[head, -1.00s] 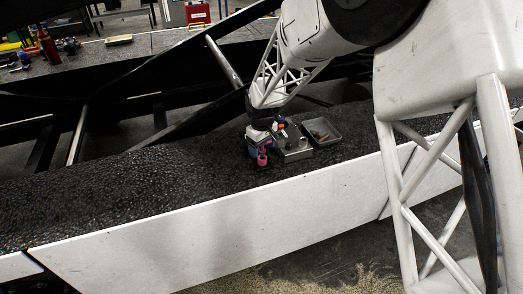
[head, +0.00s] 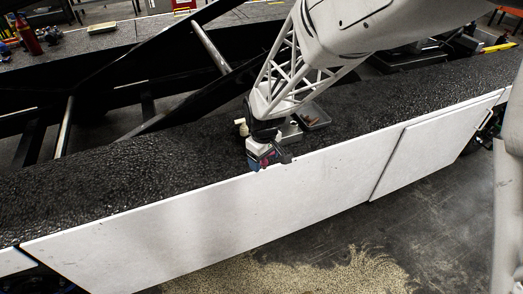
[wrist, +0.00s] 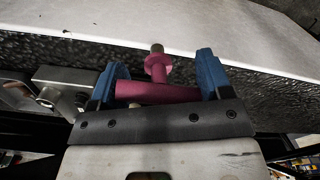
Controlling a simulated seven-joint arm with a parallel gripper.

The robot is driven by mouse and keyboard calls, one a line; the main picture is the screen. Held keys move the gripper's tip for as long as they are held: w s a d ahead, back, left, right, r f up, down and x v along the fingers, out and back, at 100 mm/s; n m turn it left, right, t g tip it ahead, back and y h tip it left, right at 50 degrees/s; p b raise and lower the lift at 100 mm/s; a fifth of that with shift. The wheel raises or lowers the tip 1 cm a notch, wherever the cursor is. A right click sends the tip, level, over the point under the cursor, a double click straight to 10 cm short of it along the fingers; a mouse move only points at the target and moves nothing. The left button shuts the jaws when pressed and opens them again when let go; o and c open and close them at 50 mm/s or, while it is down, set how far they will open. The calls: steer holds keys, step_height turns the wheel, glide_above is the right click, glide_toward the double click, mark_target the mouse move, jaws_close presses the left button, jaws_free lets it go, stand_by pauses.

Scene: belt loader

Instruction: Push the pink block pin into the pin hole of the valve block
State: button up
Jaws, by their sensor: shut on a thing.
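My gripper (wrist: 158,88) is shut on the pink block pin (wrist: 158,70); its blue fingers stand at both ends of the pin's pink crosspiece. The pin's collared shaft, with a dull metal tip, sticks out towards the top of the wrist view and is clear of any hole. In the head view my gripper (head: 268,160) is at the near edge of the belt, and the pin is mostly hidden. The grey metal valve block (head: 290,133) is just behind and right of the gripper, partly covered by my arm. It also shows at left in the wrist view (wrist: 65,80). I cannot make out its pin hole.
A grey tray (head: 318,117) with brownish small items sits right of the valve block on the black textured belt (head: 120,185). The white side panel (head: 220,205) runs along the belt's near edge. The belt to the left is clear.

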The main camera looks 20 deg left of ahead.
steer(key=shift+s+d, duration=0.3)
steer(key=shift+s, duration=0.1)
stand_by(0.3)
steer(key=o, duration=0.4)
steer(key=c, duration=0.5)
steer(key=shift+g, duration=0.3)
steer(key=w+r, duration=0.2)
steer(key=w, duration=0.6)
steer(key=w+d+r, duration=0.1)
steer(key=w+r, duration=0.2)
steer(key=w, duration=0.6)
steer(key=w+d+r, duration=0.1)
steer(key=w+r, duration=0.2)
steer(key=w, duration=0.5)
steer(key=shift+w+r, duration=0.2)
steer(key=shift+w, duration=0.05)
steer(key=shift+c, duration=0.2)
